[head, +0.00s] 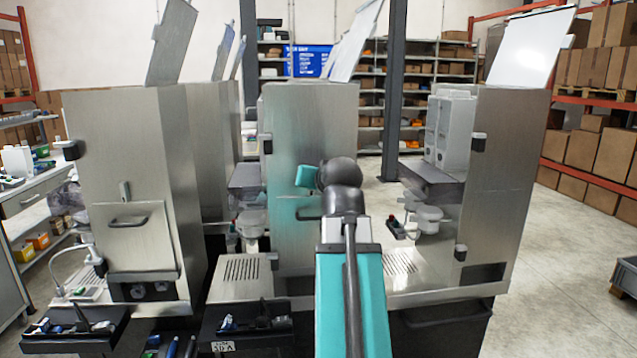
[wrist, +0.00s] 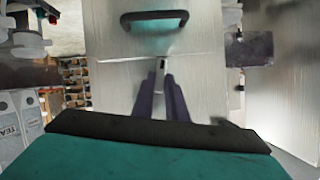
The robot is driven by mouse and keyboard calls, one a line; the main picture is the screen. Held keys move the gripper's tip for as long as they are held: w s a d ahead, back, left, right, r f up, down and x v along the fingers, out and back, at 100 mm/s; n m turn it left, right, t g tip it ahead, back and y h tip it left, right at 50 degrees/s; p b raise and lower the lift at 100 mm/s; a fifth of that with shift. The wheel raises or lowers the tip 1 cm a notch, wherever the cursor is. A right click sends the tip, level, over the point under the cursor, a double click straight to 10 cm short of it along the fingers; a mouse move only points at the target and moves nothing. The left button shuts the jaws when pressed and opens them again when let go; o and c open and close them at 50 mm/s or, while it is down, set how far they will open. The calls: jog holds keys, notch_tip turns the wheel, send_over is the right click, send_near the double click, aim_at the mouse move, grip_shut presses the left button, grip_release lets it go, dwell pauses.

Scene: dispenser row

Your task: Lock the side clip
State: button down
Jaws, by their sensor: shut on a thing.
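A small metal clip (wrist: 160,66) sits at the upper edge of the front door panel of the middle dispenser (head: 290,130). My gripper (wrist: 161,82) is shut on this clip in the wrist view, its two dark fingers close together. The wrist view is upside down, so the door's dark handle (wrist: 154,20) shows above the clip. In the head view my arm hides the gripper and the clip, and only part of the handle (head: 308,216) shows. I cannot tell whether the clip is locked.
The left dispenser (head: 120,100) has a similar clip (head: 124,190) above its handle. The right dispenser (head: 510,170) stands with its lid raised. Trays with small items (head: 75,328) are mounted low in front. Open floor (head: 570,270) lies to the right.

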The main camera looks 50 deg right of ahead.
jog(key=shift+f+n+g+h, duration=0.25)
jog(key=shift+n+g+h, duration=0.2)
jog(key=shift+n, duration=0.45)
jog(key=shift+s, duration=0.1)
jog(key=c, duration=1.8)
grip_release()
jog(key=shift+o, duration=0.2)
jog(key=shift+r, duration=0.1)
jog(key=shift+a+r, duration=0.1)
jog(key=b+v, duration=0.2)
jog(key=v, duration=0.5)
jog(key=shift+a, duration=0.1)
